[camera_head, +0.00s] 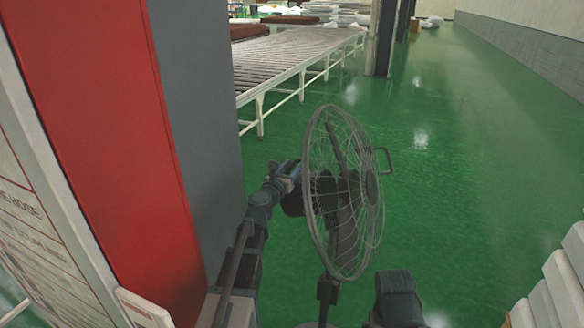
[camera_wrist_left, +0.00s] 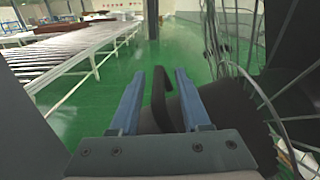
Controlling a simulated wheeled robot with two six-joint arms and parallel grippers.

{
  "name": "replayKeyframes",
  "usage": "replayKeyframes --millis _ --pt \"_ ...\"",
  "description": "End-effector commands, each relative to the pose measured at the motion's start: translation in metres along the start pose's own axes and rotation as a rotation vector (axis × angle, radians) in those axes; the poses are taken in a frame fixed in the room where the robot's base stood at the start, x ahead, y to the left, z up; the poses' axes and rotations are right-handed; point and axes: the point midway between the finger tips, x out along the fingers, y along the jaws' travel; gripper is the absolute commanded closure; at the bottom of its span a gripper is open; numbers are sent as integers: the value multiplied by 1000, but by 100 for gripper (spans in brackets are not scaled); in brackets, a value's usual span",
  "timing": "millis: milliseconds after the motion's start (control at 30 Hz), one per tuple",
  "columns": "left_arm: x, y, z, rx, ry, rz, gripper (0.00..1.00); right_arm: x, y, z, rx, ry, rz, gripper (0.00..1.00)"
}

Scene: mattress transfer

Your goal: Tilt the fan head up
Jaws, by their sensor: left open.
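A pedestal fan with a round wire cage (camera_head: 343,192) stands on the green floor, its cage seen at a slant. The dark motor housing (camera_head: 294,203) is on the cage's left side, and a small handle loop (camera_head: 384,160) shows at its right. My left gripper (camera_head: 291,172) is at the rear of the fan head, beside the housing. In the left wrist view my left gripper (camera_wrist_left: 157,72) is open, with a dark curved piece (camera_wrist_left: 159,98) between its blue fingers. I cannot tell whether they touch it. The cage wires (camera_wrist_left: 262,85) are at the right. My right gripper is not visible.
A red and grey column (camera_head: 115,120) stands close on the left, beside my left arm. A roller conveyor (camera_head: 290,60) runs behind it. White stacked items (camera_head: 560,285) are at the lower right. Open green floor (camera_head: 470,150) lies right of the fan.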

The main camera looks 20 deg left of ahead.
Motion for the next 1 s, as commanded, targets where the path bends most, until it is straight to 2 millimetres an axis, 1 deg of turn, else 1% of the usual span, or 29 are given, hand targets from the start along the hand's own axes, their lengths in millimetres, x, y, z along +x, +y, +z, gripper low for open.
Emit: replayKeyframes --millis 167,267,367,600,700,833,1000 --pt "-10 0 0 0 0 0 53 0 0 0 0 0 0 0" --pt "-23 0 0 0 0 1 53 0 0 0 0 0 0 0" --pt "-40 0 0 0 0 2 53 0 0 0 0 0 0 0" --pt "-89 0 0 0 0 3 53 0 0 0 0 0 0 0" --pt "-107 -1 0 0 0 1 53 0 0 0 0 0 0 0" --pt "-119 0 0 0 0 2 53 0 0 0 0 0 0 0" --pt "-120 0 0 0 0 1 53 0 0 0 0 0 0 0"
